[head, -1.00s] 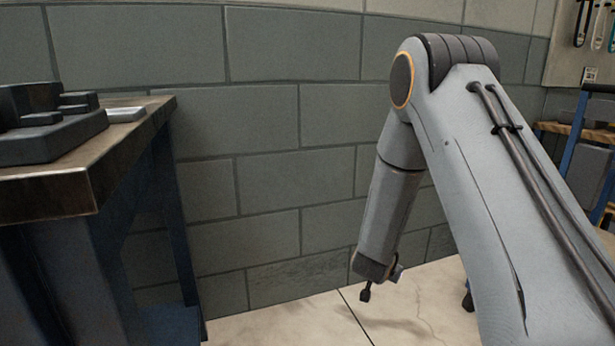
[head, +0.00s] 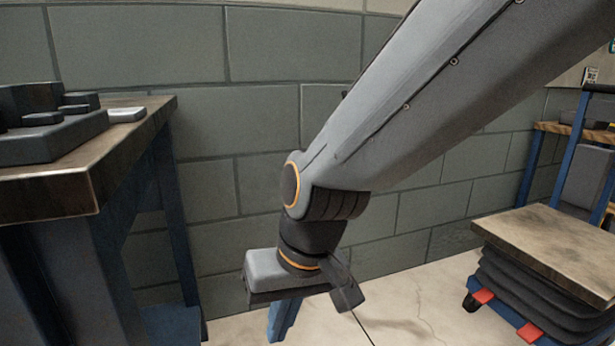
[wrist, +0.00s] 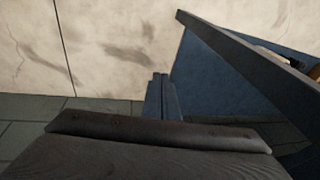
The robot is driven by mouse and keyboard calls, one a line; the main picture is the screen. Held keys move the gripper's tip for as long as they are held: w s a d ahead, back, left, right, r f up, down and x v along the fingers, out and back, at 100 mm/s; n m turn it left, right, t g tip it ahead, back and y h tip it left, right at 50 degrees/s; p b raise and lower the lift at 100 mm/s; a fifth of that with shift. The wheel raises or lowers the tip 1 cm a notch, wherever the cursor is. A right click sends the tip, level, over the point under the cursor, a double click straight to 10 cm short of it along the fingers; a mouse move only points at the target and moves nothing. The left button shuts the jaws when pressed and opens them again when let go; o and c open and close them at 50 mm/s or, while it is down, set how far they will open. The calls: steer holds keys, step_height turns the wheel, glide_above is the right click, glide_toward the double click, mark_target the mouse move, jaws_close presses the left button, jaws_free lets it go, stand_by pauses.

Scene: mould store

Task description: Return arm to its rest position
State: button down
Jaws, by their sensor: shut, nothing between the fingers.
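My arm reaches down from the upper right in the head view, bent at an orange-ringed joint. My gripper (head: 282,328) hangs below the wrist housing, with its blue-grey fingers pointing down in front of the block wall. In the wrist view my gripper (wrist: 160,77) shows its two fingers close together and shut, with nothing between them. The gripper is clear of the workbench (head: 45,194), which stands to its left in the head view.
A dark stepped block (head: 52,135) and a small light piece (head: 126,115) lie on the workbench. A lift cart (head: 555,245) with a wooden top stands at right. Pale floor (head: 420,300) is open between. A blue panel (wrist: 225,85) is close right of the fingers in the wrist view.

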steer(key=s+d+r+n+g+h, duration=0.1)
steer(key=s+d+r+n, duration=0.15)
steer(key=s, duration=0.65)
steer(key=d+r+m+h+p, duration=0.1)
steer(key=d+r+m+p, duration=0.2)
steer(key=d+r+p, duration=0.7)
steer(key=d+r+m+p, duration=0.4)
steer(key=d+r+p, duration=0.7)
steer(key=p, duration=1.6)
step_height(320, 180, up, 6)
steer(key=shift+w+r+h+p, duration=0.15)
steer(key=shift+r+h+p, duration=0.15)
steer(key=shift+h, duration=0.1)
